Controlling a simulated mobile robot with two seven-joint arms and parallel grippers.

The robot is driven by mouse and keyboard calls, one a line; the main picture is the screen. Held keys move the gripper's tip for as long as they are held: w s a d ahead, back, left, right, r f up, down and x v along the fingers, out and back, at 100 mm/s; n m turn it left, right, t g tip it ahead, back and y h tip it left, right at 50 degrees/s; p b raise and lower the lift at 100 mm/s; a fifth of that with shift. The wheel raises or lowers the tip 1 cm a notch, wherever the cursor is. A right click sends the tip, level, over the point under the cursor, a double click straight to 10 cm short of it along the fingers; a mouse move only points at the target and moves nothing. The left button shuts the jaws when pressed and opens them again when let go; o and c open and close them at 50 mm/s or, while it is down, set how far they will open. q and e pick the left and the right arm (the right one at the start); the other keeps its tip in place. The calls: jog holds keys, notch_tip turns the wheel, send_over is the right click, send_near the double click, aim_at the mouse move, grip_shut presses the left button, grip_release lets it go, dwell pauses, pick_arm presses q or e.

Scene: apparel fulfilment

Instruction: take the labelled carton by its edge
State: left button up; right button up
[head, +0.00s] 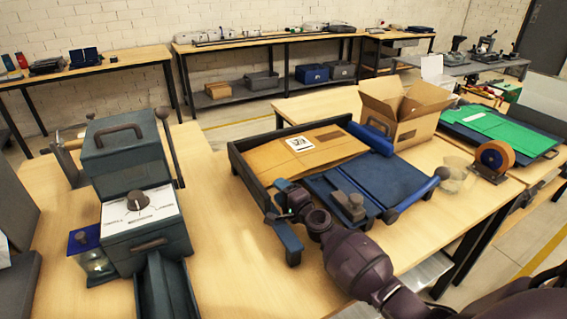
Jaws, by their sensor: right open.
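The labelled carton (279,159) is a flat brown cardboard piece with a white printed label near its far edge. It lies in the left part of a dark, low-walled tray (240,168) on the right-hand table. My right gripper (279,215) is over the tray's near left corner, at the near side of the carton. I cannot tell whether a finger touches the carton or the tray. My left gripper is out of view.
A tape roll (494,158) and green sheet (500,127) are at right. A dark machine (146,228) stands left; bare tabletop (225,240) lies between.

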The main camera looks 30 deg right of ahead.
jog(key=shift+w+a, duration=0.2)
jog(key=shift+w, duration=1.45)
jog(key=shift+c, duration=0.3)
jog(key=c, duration=0.7)
